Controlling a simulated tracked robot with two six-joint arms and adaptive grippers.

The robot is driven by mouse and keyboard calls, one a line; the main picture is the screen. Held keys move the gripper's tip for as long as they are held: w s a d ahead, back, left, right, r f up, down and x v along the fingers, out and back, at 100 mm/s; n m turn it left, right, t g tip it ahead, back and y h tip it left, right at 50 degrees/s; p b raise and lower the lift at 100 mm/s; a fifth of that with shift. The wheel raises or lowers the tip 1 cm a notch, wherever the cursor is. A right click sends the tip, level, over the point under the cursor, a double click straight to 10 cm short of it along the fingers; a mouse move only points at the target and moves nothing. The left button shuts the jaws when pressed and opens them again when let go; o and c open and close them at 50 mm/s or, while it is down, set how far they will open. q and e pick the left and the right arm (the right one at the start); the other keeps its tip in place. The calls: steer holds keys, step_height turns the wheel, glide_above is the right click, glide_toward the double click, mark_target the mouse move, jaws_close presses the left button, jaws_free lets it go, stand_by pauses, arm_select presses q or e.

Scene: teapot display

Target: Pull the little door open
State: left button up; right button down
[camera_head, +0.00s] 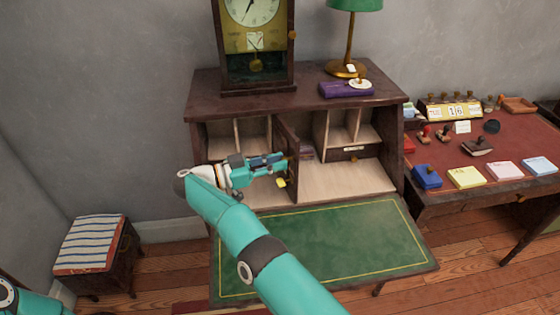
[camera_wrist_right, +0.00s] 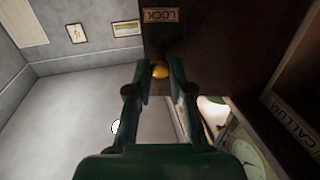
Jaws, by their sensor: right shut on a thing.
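The little door (camera_head: 286,132) is a dark wood panel in the middle of the writing desk's compartments. It stands swung out from the desk front, its edge toward me. In the right wrist view the door (camera_wrist_right: 205,45) carries a LOCK label and a small brass knob (camera_wrist_right: 160,70). My right gripper (camera_head: 284,163) reaches the door from the left, and in its wrist view the fingers (camera_wrist_right: 160,74) are shut on the knob. The fingers partly hide the knob. My left gripper is out of view; only a piece of my left arm shows at the bottom left.
The green fold-down leaf (camera_head: 345,235) lies open below the compartments. A clock (camera_head: 252,45), a purple book (camera_head: 335,89) and a green lamp (camera_head: 352,35) stand on top. A striped stool (camera_head: 92,243) is left; a red-topped table (camera_head: 510,150) with stamps is right.

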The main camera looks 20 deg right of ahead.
steer(key=shift+s+a+f, duration=0.1)
steer(key=c, duration=1)
jaws_free()
steer(key=shift+s, duration=0.15)
steer(key=r, duration=1)
steer(key=shift+s+r, duration=0.2)
